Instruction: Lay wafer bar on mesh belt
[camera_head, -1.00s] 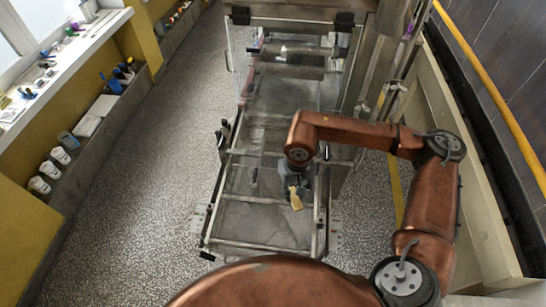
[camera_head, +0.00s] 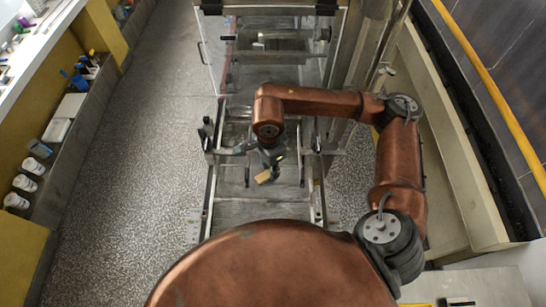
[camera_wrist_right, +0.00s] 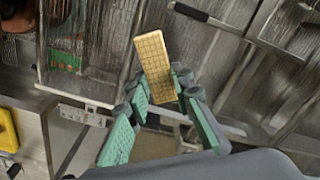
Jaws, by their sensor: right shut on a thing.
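A tan wafer bar (camera_head: 264,177) with a grid pattern is held in my right gripper (camera_head: 270,163) above the front section of the machine's mesh belt (camera_head: 255,212). The right wrist view shows the bar (camera_wrist_right: 155,68) sticking out, tilted, between the green-padded fingers of the right gripper (camera_wrist_right: 161,88), which is shut on it. The bar is clear of the belt as far as I can tell. My copper-coloured right arm reaches in from the right. My left gripper is not in view.
Metal side rails (camera_head: 211,190) flank the belt, with cross bars and rollers further back. A clear panel (camera_head: 215,50) stands at the machine's left. A shelf with white cups (camera_head: 25,183) is at the left wall. The speckled floor between is clear.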

